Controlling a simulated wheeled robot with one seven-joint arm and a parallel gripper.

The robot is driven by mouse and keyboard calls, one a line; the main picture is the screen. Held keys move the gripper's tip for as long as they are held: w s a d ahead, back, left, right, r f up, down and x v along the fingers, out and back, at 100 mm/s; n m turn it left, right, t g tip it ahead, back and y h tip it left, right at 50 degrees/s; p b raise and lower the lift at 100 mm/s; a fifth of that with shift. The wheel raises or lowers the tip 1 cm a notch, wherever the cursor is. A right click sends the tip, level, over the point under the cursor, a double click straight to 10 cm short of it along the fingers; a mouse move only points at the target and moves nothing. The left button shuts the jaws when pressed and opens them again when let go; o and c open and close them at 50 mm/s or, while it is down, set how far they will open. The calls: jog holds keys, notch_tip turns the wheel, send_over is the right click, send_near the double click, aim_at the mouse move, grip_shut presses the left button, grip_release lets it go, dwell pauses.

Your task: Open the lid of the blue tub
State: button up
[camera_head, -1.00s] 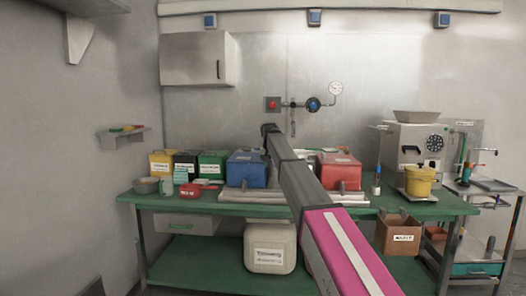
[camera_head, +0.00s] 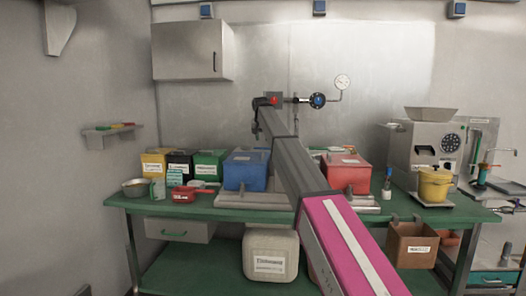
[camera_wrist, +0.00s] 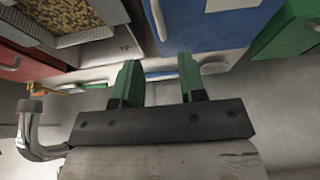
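The blue tub (camera_head: 246,172) stands on the green table, left of my arm, with its lid (camera_head: 247,156) down. It also shows in the wrist view (camera_wrist: 215,28), at the top beyond my fingers. My gripper (camera_wrist: 160,80) has two green fingers, spread apart with nothing held between them. In the head view the end of my arm is above and behind the tub's right side; the fingertips are too small to make out there. I see no contact between fingers and tub.
A red tub (camera_head: 345,174) is to the right, partly behind my arm. A valve and gauge (camera_head: 318,100) are on the back wall. A tray of beans (camera_wrist: 65,18) shows in the wrist view.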

jog(key=x, duration=0.8)
grip_shut()
